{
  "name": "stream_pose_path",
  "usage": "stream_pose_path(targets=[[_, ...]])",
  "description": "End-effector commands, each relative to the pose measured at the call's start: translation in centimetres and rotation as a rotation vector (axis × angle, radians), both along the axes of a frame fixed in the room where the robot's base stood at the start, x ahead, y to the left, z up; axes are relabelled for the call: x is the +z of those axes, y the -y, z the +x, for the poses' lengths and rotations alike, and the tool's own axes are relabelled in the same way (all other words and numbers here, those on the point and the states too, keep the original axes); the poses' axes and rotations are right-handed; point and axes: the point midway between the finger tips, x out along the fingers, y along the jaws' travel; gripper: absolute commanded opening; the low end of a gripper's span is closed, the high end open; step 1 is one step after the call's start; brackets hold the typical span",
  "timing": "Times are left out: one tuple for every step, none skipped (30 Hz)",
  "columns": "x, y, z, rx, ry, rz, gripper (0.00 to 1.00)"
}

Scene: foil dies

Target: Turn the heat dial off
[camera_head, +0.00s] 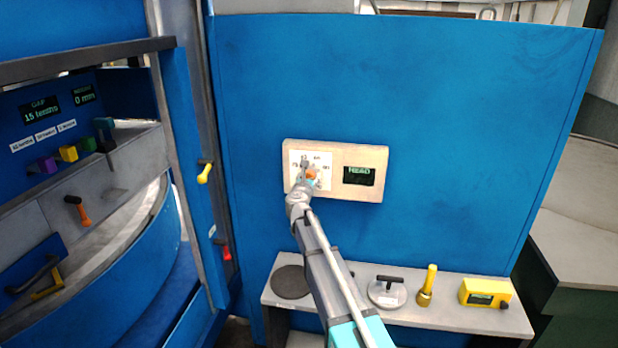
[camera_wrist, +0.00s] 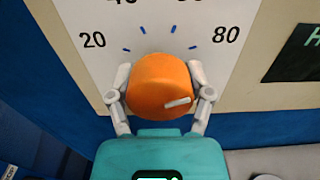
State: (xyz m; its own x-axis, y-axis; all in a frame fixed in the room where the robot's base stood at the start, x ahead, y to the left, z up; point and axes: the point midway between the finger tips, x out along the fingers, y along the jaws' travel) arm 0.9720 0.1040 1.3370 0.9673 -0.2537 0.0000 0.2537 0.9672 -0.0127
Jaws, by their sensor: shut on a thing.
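The heat dial is an orange round knob (camera_wrist: 158,85) with a white pointer mark, on a white scale plate (camera_wrist: 85,45) with numbers such as 20 and 80. In the wrist view the pointer mark lies at the knob's lower right. My gripper (camera_wrist: 160,88) is shut on the knob, one finger on each side. In the head view the knob (camera_head: 311,174) shows small beside my gripper (camera_head: 303,178), on a cream panel (camera_head: 335,192). A dark display (camera_head: 359,176) to the right of the plate reads what looks like "HEAD".
A blue wall (camera_head: 450,130) carries the panel. Below it a grey shelf (camera_head: 450,318) bears a dark disc (camera_head: 291,282), a handled round weight (camera_head: 387,292), a yellow-topped tool (camera_head: 427,286) and a yellow box (camera_head: 485,293). A blue machine with levers stands left.

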Motion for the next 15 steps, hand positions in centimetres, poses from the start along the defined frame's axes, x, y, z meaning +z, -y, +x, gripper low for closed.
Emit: stream_pose_path(targets=[[0.03, 0.05, 0.08, -0.001, -0.002, -0.008, 0.19], [0.03, 0.05, 0.08, -0.001, -0.004, -0.014, 0.19], [0.03, 0.05, 0.08, -0.001, -0.006, -0.024, 0.19], [0.03, 0.06, 0.09, -0.001, -0.009, -0.034, 0.19], [0.03, 0.06, 0.09, -0.001, -0.011, -0.044, 0.19], [0.03, 0.07, 0.1, -0.001, -0.016, -0.06, 0.19], [0.03, 0.08, 0.09, -0.001, -0.019, -0.073, 0.19], [0.03, 0.08, 0.09, -0.001, -0.023, -0.087, 0.19], [0.04, 0.08, 0.1, -0.001, -0.028, -0.108, 0.19], [0.04, 0.09, 0.1, -0.001, -0.033, -0.127, 0.19], [0.04, 0.1, 0.11, -0.001, -0.038, -0.145, 0.19], [0.04, 0.1, 0.11, -0.001, -0.045, -0.172, 0.19], [0.05, 0.11, 0.11, -0.001, -0.051, -0.194, 0.19], [0.05, 0.11, 0.12, -0.001, -0.057, -0.217, 0.19], [0.05, 0.12, 0.11, -0.001, -0.065, -0.249, 0.19]])
